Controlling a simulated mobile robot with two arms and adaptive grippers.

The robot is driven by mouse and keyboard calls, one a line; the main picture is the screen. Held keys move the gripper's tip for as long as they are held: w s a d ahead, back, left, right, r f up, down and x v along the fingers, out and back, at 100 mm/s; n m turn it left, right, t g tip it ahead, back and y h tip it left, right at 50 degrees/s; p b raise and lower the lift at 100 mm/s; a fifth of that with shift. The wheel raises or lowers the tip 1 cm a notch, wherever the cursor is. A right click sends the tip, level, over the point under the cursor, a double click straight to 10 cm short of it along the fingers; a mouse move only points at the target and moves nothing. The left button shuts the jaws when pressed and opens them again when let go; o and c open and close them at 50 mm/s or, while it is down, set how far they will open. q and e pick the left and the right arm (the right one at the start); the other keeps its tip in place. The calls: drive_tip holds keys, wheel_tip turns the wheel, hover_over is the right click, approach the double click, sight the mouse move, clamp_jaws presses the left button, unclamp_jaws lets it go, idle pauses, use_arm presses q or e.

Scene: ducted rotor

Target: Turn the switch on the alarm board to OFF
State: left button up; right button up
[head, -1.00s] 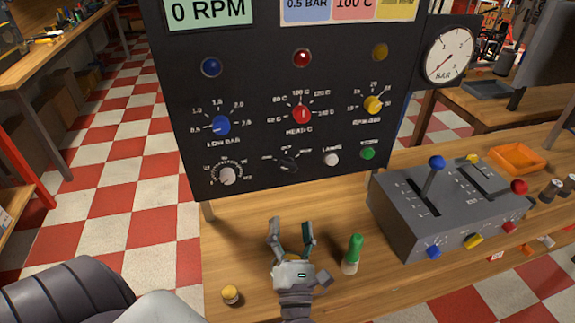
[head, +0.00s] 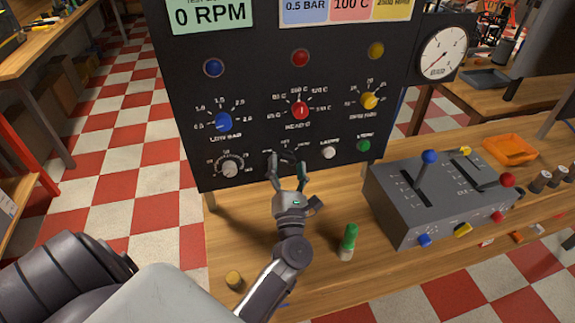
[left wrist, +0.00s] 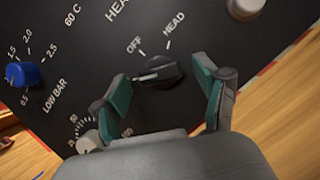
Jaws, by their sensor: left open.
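The black alarm board (head: 330,20) stands upright at the back of the bench. Its black rotary switch (left wrist: 158,72) shows in the left wrist view, with the labels OFF and HEAD above it. Its white pointer line lies nearly level, toward the left and not on OFF. In the head view the switch is mostly hidden by my left gripper (head: 287,168). That gripper is open, its two fingers (left wrist: 165,95) on either side of the switch in the wrist view. I see a gap on each side and cannot tell how far the fingertips are from the board.
Nearby are the grey dial (head: 230,169), white button (head: 329,152), green button (head: 364,146), red knob (head: 299,110) and blue knob (head: 223,122). A green-capped bottle (head: 348,243) and small yellow-topped piece (head: 234,280) stand on the bench. A grey lever box (head: 415,210) is at right.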

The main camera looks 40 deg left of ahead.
use_arm(q)
drive_tip(key=c, duration=1.2)
drive_tip(key=shift+o, duration=0.2)
drive_tip(key=shift+r+m+h+p, duration=0.2)
drive_tip(key=shift+m+h+p, duration=0.2)
drive_tip(key=shift+m+p, duration=0.45)
drive_tip(key=m+h+p, duration=0.1)
drive_tip(key=m+p, duration=0.2)
drive_tip(key=p, duration=0.1)
drive_tip(key=m+h+p, duration=0.1)
drive_tip(key=m+p, duration=0.3)
drive_tip(key=m+h+p, duration=0.2)
drive_tip(key=m+p, duration=0.1)
drive_tip(key=p, duration=0.1)
drive_tip(key=shift+s+r+g, duration=0.15)
drive_tip(key=shift+r+g, duration=0.15)
drive_tip(key=shift+f+m+g+p, duration=0.15)
drive_tip(key=shift+m+g+p, duration=0.15)
drive_tip(key=shift+m+p, duration=0.9)
use_arm(e)
wheel_tip(320, 180, up, 16)
drive_tip(key=shift+s+d, duration=0.25)
drive_tip(key=shift+r, duration=0.1)
use_arm(q)
drive_tip(key=o, duration=1.2)
drive_tip(key=shift+c, duration=0.2)
drive_tip(key=v, duration=0.7)
drive_tip(key=shift+s, duration=0.25)
use_arm(e)
drive_tip(key=shift+d, duration=0.1)
